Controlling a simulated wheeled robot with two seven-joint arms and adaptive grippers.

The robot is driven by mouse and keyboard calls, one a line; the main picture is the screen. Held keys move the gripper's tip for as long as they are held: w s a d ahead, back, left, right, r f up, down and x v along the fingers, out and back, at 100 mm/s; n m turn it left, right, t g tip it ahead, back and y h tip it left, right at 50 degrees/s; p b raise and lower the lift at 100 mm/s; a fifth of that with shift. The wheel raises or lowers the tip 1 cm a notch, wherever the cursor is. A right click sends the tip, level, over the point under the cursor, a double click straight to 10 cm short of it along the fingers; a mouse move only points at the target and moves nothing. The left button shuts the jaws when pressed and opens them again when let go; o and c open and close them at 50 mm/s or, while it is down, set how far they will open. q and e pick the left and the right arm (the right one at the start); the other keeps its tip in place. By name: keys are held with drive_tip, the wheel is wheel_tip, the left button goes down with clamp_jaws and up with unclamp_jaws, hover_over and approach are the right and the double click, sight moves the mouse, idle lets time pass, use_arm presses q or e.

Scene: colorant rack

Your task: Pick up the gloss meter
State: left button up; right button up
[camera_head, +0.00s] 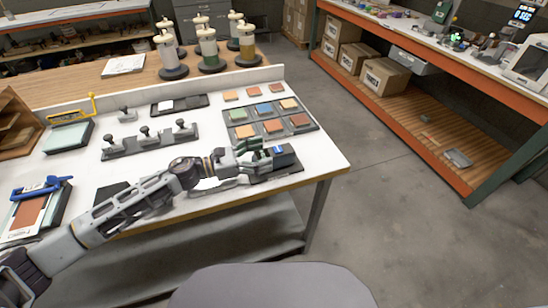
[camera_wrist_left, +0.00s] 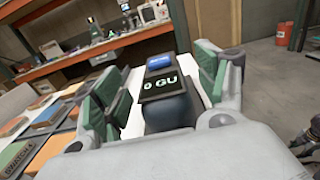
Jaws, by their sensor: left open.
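The gloss meter (camera_head: 287,158) is a small dark device with a blue top part, near the front right corner of the white table. In the left wrist view the gloss meter (camera_wrist_left: 165,90) stands between my fingers, its display reading "0 GU". My left gripper (camera_head: 262,161) is open, low over the table, with its fingers pointing right at the meter. In the left wrist view a gap shows between the green finger pads and the meter. A dark mechanical part (camera_wrist_left: 306,140) at the right edge may belong to my right arm; its gripper state is unclear.
A dark tray (camera_head: 240,133) of coloured tiles lies just behind the meter. A rack (camera_head: 118,150) with several grey-knobbed stampers stands to the left. The table's front and right edges are close to the meter. Open floor (camera_head: 400,215) lies to the right.

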use_arm(q)
drive_tip(key=shift+x, duration=0.8)
drive_tip(key=shift+w+d, duration=0.1)
drive_tip(key=shift+d, duration=0.1)
use_arm(e)
drive_tip(key=shift+s+a+r, duration=0.1)
drive_tip(key=shift+s+a, duration=0.15)
drive_tip(key=shift+a, duration=0.2)
drive_tip(key=shift+s+a+r, duration=0.1)
drive_tip(key=shift+s+a, duration=0.1)
drive_tip(key=shift+a, duration=0.2)
drive_tip(key=shift+d, duration=0.1)
use_arm(q)
drive_tip(key=c, duration=1.4)
use_arm(e)
drive_tip(key=shift+w+d, duration=0.1)
drive_tip(key=shift+w, duration=0.3)
